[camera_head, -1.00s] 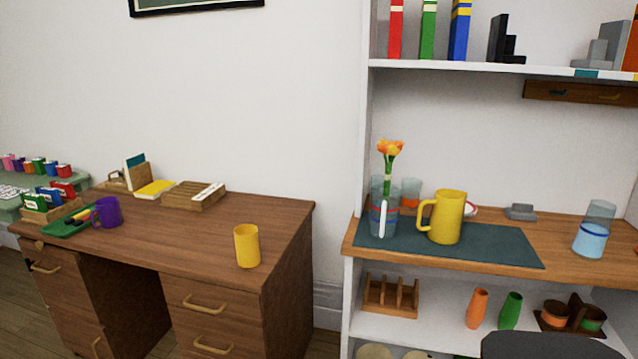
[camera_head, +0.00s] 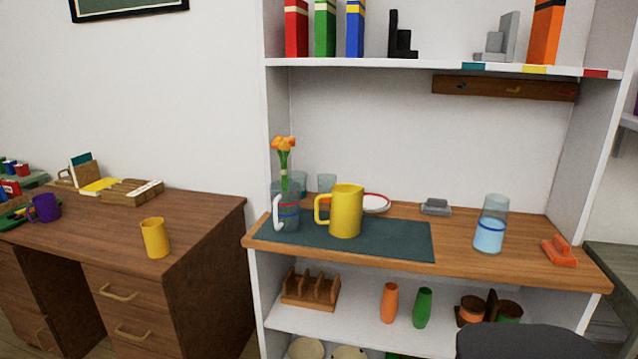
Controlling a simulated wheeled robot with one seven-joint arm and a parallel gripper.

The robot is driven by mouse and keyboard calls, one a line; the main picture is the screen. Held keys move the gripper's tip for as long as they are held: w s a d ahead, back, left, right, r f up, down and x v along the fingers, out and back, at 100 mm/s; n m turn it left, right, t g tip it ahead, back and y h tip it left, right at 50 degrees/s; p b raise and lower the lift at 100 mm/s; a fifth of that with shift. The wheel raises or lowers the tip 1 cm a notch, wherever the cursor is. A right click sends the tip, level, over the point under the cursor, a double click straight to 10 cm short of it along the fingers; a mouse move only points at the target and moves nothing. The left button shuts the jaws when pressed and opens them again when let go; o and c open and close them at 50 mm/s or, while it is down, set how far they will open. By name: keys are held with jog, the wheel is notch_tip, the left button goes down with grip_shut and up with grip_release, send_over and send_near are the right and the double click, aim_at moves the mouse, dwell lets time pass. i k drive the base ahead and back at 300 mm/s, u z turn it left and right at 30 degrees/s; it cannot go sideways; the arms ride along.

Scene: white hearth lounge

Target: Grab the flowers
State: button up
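The orange flowers (camera_head: 284,145) on green stems stand upright in a clear glass pitcher (camera_head: 289,218) with a white handle. The pitcher stands at the left end of the dark green mat (camera_head: 391,243) on the wooden counter of the shelf unit. A yellow pitcher (camera_head: 347,211) stands just to its right. Clear glasses show behind the flowers, and the lower stems are seen only through the glass. My gripper is not in view.
A wooden desk (camera_head: 206,215) stands at left with a yellow cup (camera_head: 155,238) and a purple mug (camera_head: 45,207). A glass of blue liquid (camera_head: 491,225) stands right on the counter (camera_head: 540,232). A dark rounded shape (camera_head: 525,342) is at bottom right.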

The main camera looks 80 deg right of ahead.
aim_at(284, 145)
jog(key=z, duration=1.1)
